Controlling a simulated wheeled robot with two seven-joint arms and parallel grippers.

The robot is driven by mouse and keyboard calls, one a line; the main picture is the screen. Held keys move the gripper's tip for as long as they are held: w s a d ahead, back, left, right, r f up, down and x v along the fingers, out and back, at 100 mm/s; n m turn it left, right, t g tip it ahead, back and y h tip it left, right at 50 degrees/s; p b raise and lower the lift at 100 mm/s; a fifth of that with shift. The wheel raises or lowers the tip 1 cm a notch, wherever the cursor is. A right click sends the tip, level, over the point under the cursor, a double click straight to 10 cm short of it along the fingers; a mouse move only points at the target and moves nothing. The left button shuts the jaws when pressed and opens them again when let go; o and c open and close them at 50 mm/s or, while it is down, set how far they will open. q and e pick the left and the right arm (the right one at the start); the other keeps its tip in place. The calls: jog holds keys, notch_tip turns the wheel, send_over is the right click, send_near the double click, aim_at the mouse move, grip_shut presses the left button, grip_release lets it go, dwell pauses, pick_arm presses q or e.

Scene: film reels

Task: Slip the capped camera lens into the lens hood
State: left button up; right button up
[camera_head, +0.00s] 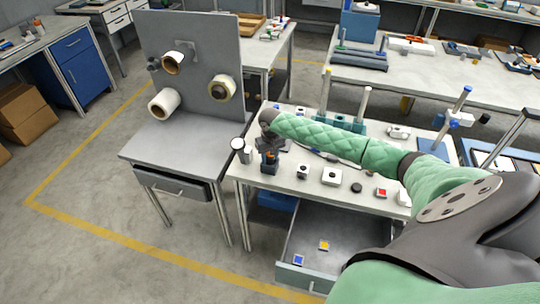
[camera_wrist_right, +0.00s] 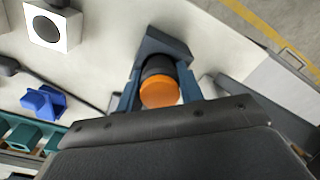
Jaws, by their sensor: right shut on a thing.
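The capped camera lens, a dark cylinder with an orange end (camera_wrist_right: 160,92), sits between the blue fingers of my right gripper (camera_wrist_right: 160,88) in the wrist view. The gripper is shut on it. In the head view my right gripper (camera_head: 269,152) is over the left end of the white bench, with the orange cap just visible below it. A dark blue-grey angular piece (camera_wrist_right: 165,42) shows beyond the lens; I cannot tell whether it is a holder or the hood. I cannot clearly identify the lens hood. My left gripper is not in view.
White blocks with dark round openings (camera_head: 331,176) and a black disc (camera_head: 356,188) lie to the right. A grey table (camera_head: 150,140) with a reel panel (camera_head: 205,115) stands left. A drawer (camera_head: 325,255) is open below.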

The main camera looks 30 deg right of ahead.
aim_at(271, 161)
jog(key=shift+s+a+f+g+p, duration=0.15)
jog(key=shift+s+f+p, duration=0.25)
jog(key=shift+f, duration=0.2)
jog(key=shift+s+a+f+g+p, duration=0.15)
jog(key=shift+s+f+p, duration=0.15)
jog(key=shift+f, duration=0.25)
jog(key=shift+s+f+b, duration=0.3)
jog(key=shift+f, duration=0.35)
dwell(0.9)
jog(key=o, duration=0.7)
jog(key=shift+o, duration=0.2)
jog(key=r+p, duration=0.2)
jog(key=shift+w+r+p, duration=0.15)
jog(key=shift+w+p, duration=0.2)
jog(key=shift+p, duration=0.05)
jog(key=shift+w+d+r+p, duration=0.1)
jog(key=shift+d+r+p, duration=0.1)
jog(key=shift+r, duration=0.55)
jog(key=shift+w+d+r+p, duration=0.1)
jog(key=shift+d+r+p, duration=0.1)
jog(key=shift+r, duration=3.6)
